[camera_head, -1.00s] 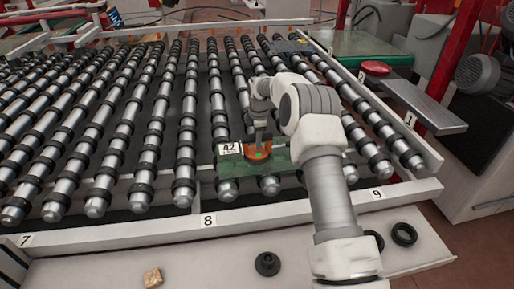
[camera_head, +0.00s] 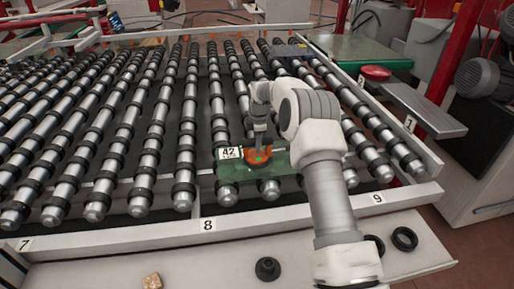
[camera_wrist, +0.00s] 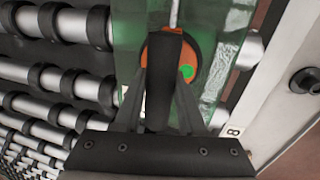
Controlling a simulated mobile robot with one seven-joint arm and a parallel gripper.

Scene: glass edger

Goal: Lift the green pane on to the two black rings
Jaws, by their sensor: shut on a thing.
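The green pane (camera_head: 240,192) is at the front edge of the roller bed, over the rollers behind the number 8 plate. A label reading 42 stands at its far left corner. An orange round holder (camera_wrist: 205,52) with a black handle (camera_wrist: 163,85) and a green spot sits on the pane. My gripper (camera_head: 261,143) is shut on this handle from above. I cannot tell whether the pane touches the rollers. Two black rings lie on the pale front ledge: one ring (camera_head: 404,238) is in full view, the other ring (camera_head: 375,244) is partly hidden by my arm.
A black knob-like piece (camera_head: 267,268) and a small tan block (camera_head: 152,281) are on the front ledge (camera_head: 210,262). A white rail (camera_head: 150,236) runs between rollers and ledge. A red button (camera_head: 376,73) on a grey bar is at the right. The ledge between block and knob is clear.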

